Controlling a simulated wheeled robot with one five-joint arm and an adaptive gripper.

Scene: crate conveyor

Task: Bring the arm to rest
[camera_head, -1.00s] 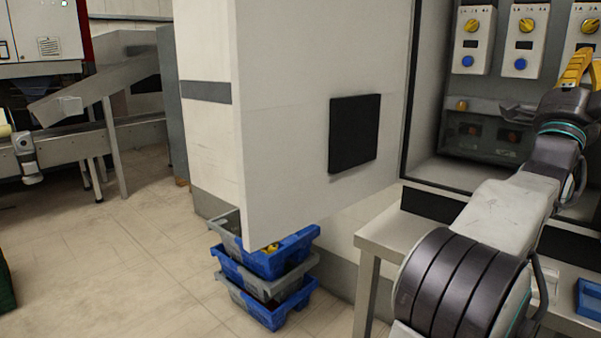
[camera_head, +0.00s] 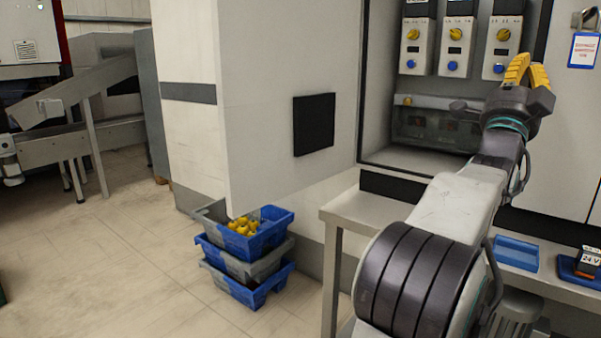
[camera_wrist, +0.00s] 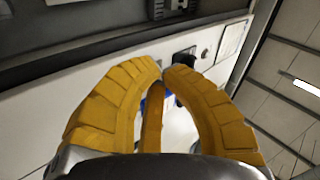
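My gripper (camera_head: 527,68) has yellow fingers and is raised in front of the open cabinet, at the upper right of the head view. In the wrist view the curved fingers (camera_wrist: 161,68) bow inward and their tips nearly meet. A third yellow finger stands between them. I see nothing held. My arm is bent, rising from its dark ribbed joint at the bottom toward the cabinet.
A large open door (camera_head: 268,130) stands left of the cabinet. Control boxes with yellow knobs (camera_head: 455,40) hang inside. A bench (camera_head: 345,213) bears a blue tray (camera_head: 516,254) and a 24 V block (camera_head: 588,260). Stacked crates (camera_head: 247,268) stand below the door. Floor at left is clear.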

